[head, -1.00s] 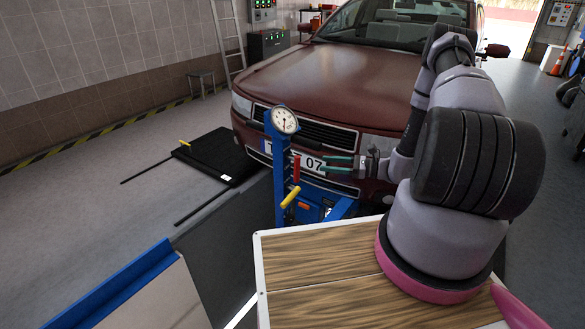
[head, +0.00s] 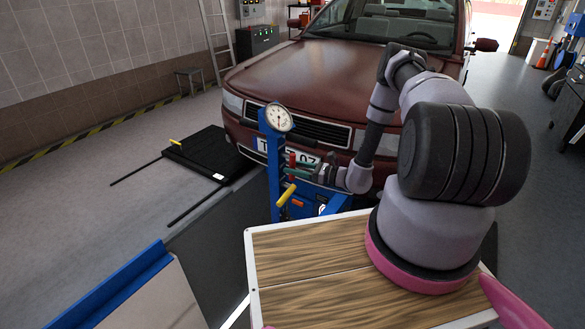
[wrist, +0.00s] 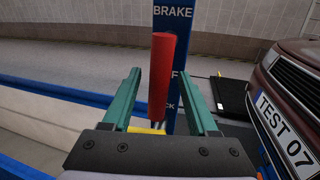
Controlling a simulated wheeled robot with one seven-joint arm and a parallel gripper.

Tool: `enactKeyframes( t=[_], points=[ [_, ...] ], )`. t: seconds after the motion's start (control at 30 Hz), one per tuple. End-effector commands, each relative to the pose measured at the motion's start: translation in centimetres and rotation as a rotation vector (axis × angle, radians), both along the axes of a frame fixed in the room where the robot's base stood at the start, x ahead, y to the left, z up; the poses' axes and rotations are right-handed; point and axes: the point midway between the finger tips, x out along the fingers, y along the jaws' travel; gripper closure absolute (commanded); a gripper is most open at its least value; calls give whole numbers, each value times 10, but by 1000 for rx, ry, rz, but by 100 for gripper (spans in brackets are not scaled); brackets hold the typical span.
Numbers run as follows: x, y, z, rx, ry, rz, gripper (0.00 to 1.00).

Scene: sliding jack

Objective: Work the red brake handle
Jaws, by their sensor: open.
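The red brake handle (wrist: 162,75) stands upright in the wrist view, in front of a blue post (wrist: 174,25) lettered BRAKE. My gripper (wrist: 160,95) is open, with one green finger on each side of the handle in the picture. Whether the fingers touch it cannot be told; gaps show on both sides. In the head view the red handle (head: 292,160) is small on the blue jack (head: 274,165), and my gripper (head: 288,171) reaches it from the right, its green fingers overlapping it. A yellow handle (head: 286,195) sits just below.
A round gauge (head: 278,118) tops the post. A maroon car (head: 320,80) stands close behind the jack. A black platform (head: 205,155) lies on the floor at left. A dark pit (head: 215,245) runs below the jack, with a blue rail (head: 120,290) at its left.

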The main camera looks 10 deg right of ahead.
Motion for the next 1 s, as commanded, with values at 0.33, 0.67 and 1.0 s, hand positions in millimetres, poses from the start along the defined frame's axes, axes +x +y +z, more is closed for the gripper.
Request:
enactKeyframes(
  t=[0.33, 0.67, 1.0],
  points=[
    [3, 5, 0, 1, 1, 0, 41],
    [3, 5, 0, 0, 1, 0, 100],
    [3, 5, 0, 0, 1, 0, 100]
  ],
)
